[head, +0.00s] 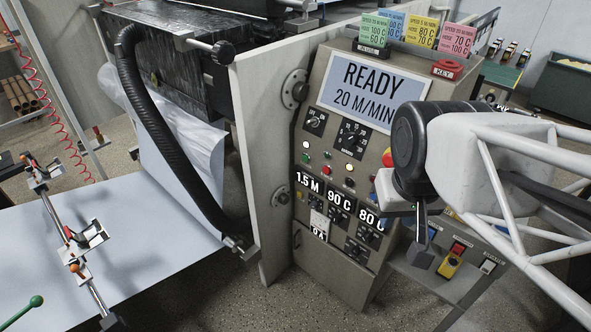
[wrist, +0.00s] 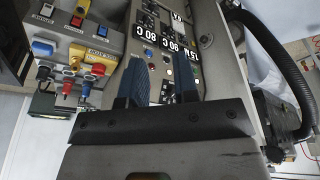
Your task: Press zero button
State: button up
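The grey control panel (head: 330,170) stands in the middle of the head view, with a READY 20 M/MIN screen (head: 372,92) on top. Lower down are displays reading 1.5 M (head: 307,182), 90 C (head: 340,198) and 80 C, with small buttons and knobs around them. The zero button's label is not legible, so I cannot tell which button it is. My gripper (wrist: 160,82) shows two blue fingers apart with nothing between them in the wrist view. It is at the panel's right side in the head view, and the arm hides part of the panel there.
A side shelf with push buttons (head: 458,249) stands right of the panel, close by my gripper. A black hose (head: 160,130) and a pale upright plate (head: 262,150) are left of the panel. Coloured cards (head: 422,32) stand on top. The floor in front is clear.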

grip_shut()
dwell(1.4)
